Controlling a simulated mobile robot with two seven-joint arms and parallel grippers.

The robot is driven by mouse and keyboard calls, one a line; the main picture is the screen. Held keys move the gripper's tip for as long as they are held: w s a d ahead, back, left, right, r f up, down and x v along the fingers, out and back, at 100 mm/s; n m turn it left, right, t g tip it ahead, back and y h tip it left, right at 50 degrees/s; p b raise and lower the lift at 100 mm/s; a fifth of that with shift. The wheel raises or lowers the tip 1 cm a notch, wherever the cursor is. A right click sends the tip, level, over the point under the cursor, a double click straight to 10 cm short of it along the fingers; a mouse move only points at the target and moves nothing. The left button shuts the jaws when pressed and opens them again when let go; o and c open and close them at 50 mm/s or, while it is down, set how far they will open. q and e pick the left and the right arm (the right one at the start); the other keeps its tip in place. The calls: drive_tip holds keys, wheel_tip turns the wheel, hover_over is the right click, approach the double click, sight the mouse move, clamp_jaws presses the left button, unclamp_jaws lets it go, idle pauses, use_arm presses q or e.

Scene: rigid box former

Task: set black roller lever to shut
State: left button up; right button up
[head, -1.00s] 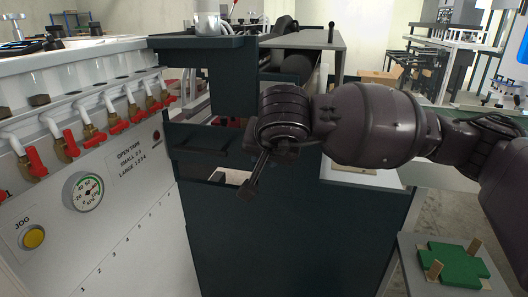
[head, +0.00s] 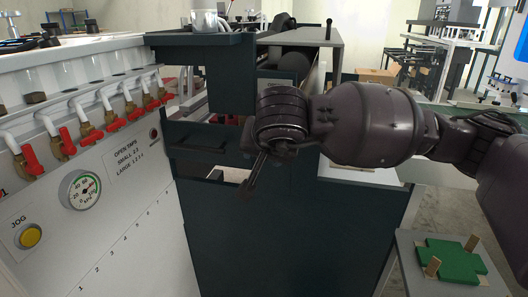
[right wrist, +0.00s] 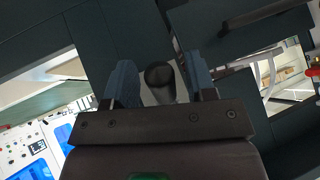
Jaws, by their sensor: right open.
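My right gripper (head: 250,186) hangs in front of the dark green box former in the head view, pointing down and left. Gaps show on both sides of the knob, and I see no clear contact. In the head view my arm hides that spot. A thin upright lever with a black knob (head: 328,22) stands at the machine's top right; I cannot tell whether it is the same one. My left gripper is out of view.
A white panel with red-handled taps (head: 66,143), a gauge (head: 80,190) and a yellow jog button (head: 30,236) stands at the left. A metal mug (head: 205,21) sits on the machine's top ledge. A green cross-shaped blank (head: 452,260) lies on a stand at lower right.

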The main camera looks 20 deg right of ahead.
drive_tip(key=shift+s+a+r, duration=0.1)
drive_tip(key=shift+s+r, duration=0.25)
drive_tip(key=shift+r, duration=0.15)
drive_tip(key=d+p+v, duration=0.1)
drive_tip(key=p+v, duration=0.1)
drive_tip(key=v, duration=0.7)
drive_tip(key=shift+s+a+r, duration=0.2)
drive_tip(key=shift+s+a, duration=0.05)
drive_tip(key=shift+a, duration=0.2)
